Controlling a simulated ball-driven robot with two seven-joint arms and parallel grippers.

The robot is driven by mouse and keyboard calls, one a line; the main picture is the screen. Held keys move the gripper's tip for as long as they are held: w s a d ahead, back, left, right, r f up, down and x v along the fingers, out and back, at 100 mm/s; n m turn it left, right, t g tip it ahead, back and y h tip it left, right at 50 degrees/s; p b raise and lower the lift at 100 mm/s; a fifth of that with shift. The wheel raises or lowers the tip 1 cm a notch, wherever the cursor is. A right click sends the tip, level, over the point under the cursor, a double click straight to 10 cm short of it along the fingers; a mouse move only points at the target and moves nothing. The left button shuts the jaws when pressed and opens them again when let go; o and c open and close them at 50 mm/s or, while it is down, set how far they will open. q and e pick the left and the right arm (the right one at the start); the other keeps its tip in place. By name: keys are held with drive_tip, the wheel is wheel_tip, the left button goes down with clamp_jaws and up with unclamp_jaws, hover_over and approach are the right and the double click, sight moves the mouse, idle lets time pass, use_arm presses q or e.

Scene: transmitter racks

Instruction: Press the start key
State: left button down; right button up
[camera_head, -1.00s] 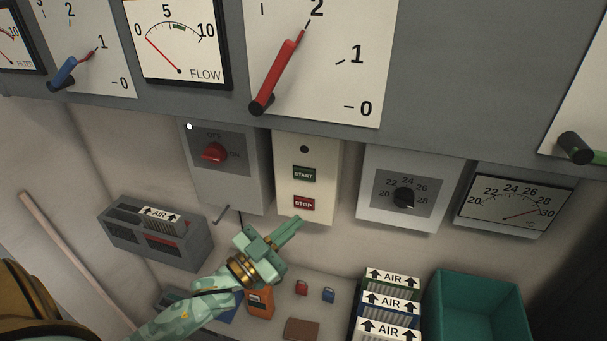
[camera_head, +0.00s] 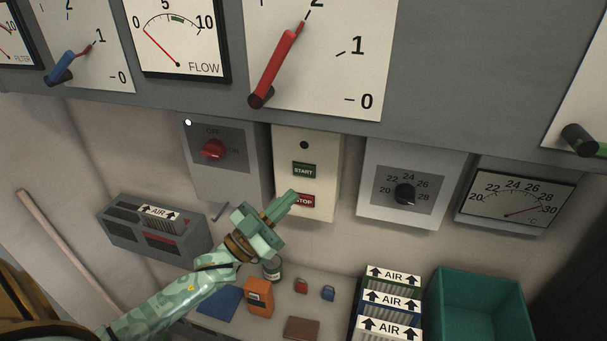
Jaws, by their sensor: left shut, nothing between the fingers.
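The green START key (camera_head: 304,170) sits on a cream switch box (camera_head: 325,185) on the wall, below a dark round lamp (camera_head: 304,145). The red STOP key (camera_head: 306,201) is right below it. My left gripper (camera_head: 292,197) is shut and empty. Its fingertips overlap the left part of the STOP key in the picture, a little below the START key. I cannot tell whether they touch the box. My right gripper is not in view.
A red rotary switch (camera_head: 213,149) is on the box to the left, and a temperature dial (camera_head: 404,194) is to the right. Below are AIR filters (camera_head: 391,301), a teal bin (camera_head: 478,311) and small items on a shelf. A grey panel with gauges overhangs above.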

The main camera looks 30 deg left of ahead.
sight(310, 168)
use_arm(q)
drive_tip(key=shift+w+a+b, duration=0.25)
drive_tip(key=shift+w+b, duration=0.1)
drive_tip(key=shift+w, duration=0.6)
drive_tip(key=shift+w+a+b, duration=0.2)
drive_tip(key=shift+w+b, duration=0.1)
drive_tip(key=shift+w, duration=0.65)
drive_tip(key=shift+w+a+b, duration=0.25)
drive_tip(key=shift+w+b, duration=0.1)
drive_tip(key=shift+w, duration=0.6)
drive_tip(key=shift+w, duration=0.15)
drive_tip(key=shift+w+a, duration=0.1)
drive_tip(key=shift+w, duration=0.2)
drive_tip(key=shift+w+a, duration=0.1)
drive_tip(key=shift+w, duration=0.3)
drive_tip(key=shift+s, duration=0.2)
idle(0.5)
drive_tip(key=shift+s+d+p, duration=0.2)
drive_tip(key=shift+s+p, duration=0.1)
drive_tip(key=shift+s, duration=0.35)
